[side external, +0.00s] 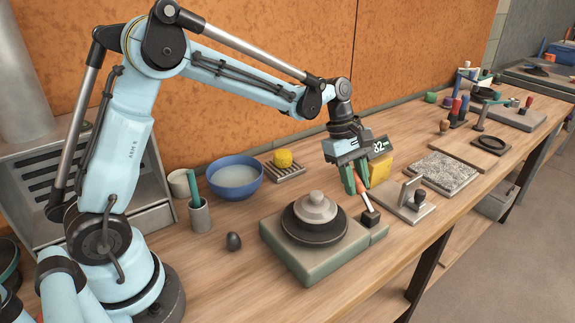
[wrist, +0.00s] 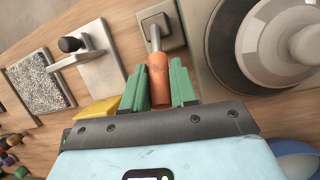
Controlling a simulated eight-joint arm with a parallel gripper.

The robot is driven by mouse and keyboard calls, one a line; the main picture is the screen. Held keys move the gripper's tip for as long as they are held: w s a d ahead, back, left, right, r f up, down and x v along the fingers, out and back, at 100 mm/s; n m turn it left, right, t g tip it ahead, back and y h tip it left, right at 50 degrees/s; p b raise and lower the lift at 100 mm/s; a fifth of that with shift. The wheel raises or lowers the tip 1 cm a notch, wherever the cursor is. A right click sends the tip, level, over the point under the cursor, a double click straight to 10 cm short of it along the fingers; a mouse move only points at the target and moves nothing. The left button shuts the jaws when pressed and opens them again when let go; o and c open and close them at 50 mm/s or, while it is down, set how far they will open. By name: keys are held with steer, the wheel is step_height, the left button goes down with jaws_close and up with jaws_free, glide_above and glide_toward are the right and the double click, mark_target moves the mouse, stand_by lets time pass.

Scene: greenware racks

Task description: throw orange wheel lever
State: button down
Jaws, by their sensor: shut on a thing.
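The orange lever handle (wrist: 160,88) sits between the green fingers of my gripper (wrist: 158,66), which is shut on it. Its pale metal shaft (wrist: 155,38) runs to a small square base (wrist: 172,27) beside the pottery wheel. In the side external view, my gripper (side external: 358,190) reaches down from above and its fingers hide most of the handle. The dark lever base (side external: 371,218) stands at the right edge of the wheel's grey-green body (side external: 300,262). A grey lidded form (side external: 315,208) rests on the dark wheel head (side external: 314,226); it also shows in the wrist view (wrist: 296,42).
Right of the lever are a metal plate with a black-knobbed fixture (side external: 410,196) and a speckled slab (side external: 440,172). A yellow block (side external: 380,167) is close behind my gripper. A blue bowl (side external: 235,177) and a dark egg-shaped object (side external: 234,241) lie to the left.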

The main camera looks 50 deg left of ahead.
steer(key=a+f+h, duration=0.1)
steer(key=h, duration=0.1)
steer(key=a+f+h, duration=0.1)
steer(key=h, duration=0.1)
steer(key=shift+f+h, duration=0.35)
steer(key=shift+h, duration=0.05)
steer(key=shift+a+f+n+h, duration=0.15)
steer(key=shift+f+h, duration=0.45)
steer(key=shift+h, duration=0.3)
steer(key=shift+d+f+n+h, duration=0.15)
steer(key=shift+f+h, duration=0.45)
steer(key=shift+h, duration=0.3)
steer(key=c, duration=1)
jaws_free()
steer(key=shift+o, duration=0.2)
